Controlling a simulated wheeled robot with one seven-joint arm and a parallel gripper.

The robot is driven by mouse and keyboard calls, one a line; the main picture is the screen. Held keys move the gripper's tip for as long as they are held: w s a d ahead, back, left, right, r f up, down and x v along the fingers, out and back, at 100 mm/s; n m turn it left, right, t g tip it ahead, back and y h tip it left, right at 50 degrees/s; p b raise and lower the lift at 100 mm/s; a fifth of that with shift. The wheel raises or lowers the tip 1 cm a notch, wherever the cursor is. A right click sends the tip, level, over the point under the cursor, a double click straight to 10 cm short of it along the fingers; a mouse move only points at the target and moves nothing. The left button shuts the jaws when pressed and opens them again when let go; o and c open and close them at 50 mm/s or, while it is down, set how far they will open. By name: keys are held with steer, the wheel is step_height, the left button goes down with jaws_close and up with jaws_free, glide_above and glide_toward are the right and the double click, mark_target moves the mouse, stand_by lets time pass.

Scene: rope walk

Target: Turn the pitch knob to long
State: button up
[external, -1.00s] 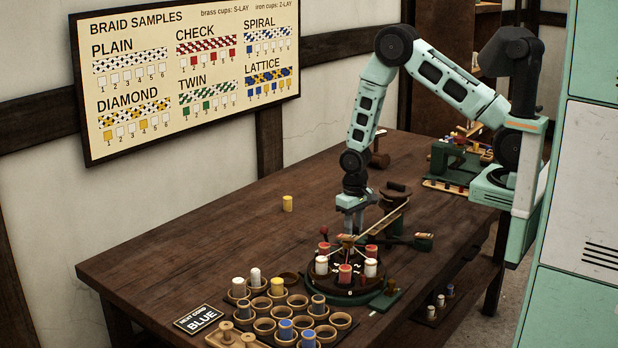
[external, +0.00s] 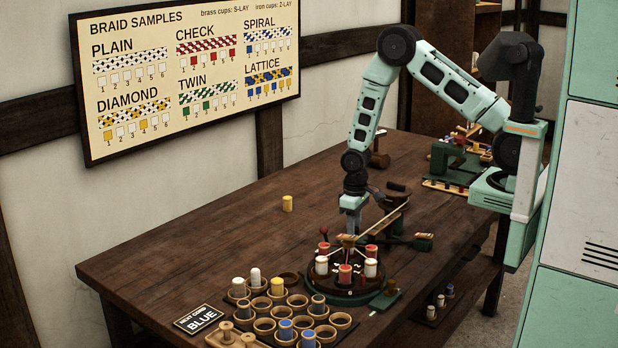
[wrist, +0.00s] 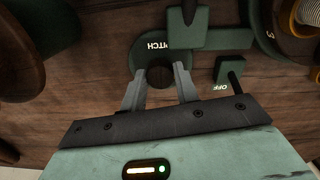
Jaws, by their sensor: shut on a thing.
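In the wrist view, the pitch knob (wrist: 160,77) is a dark round knob on a green plate marked PITCH (wrist: 152,50), whose lettering appears upside down. My gripper (wrist: 160,80) has its two grey fingers closed on either side of the knob. In the external view, my gripper (external: 352,222) points down behind the braiding machine (external: 345,285), and the knob is hidden there. No LONG mark can be read.
A green block marked OFF with a dark lever (wrist: 230,75) stands close to the right of the knob.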

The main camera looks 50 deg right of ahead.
steer(key=o, duration=1)
steer(key=shift+c, duration=0.2)
step_height(320, 180, up, 18)
steer(key=b, duration=0.2)
steer(key=shift+f, duration=0.25)
steer(key=shift+a, duration=0.15)
steer(key=s+a+r+n, duration=0.3)
steer(key=s+a+r, duration=0.2)
steer(key=s+a, duration=0.55)
steer(key=s+a+r+n, duration=0.1)
steer(key=s+a+n, duration=0.1)
steer(key=s, duration=1.4)
steer(key=shift+r+n+y, duration=0.15)
steer(key=shift+n+y, duration=0.25)
steer(key=shift+n, duration=0.1)
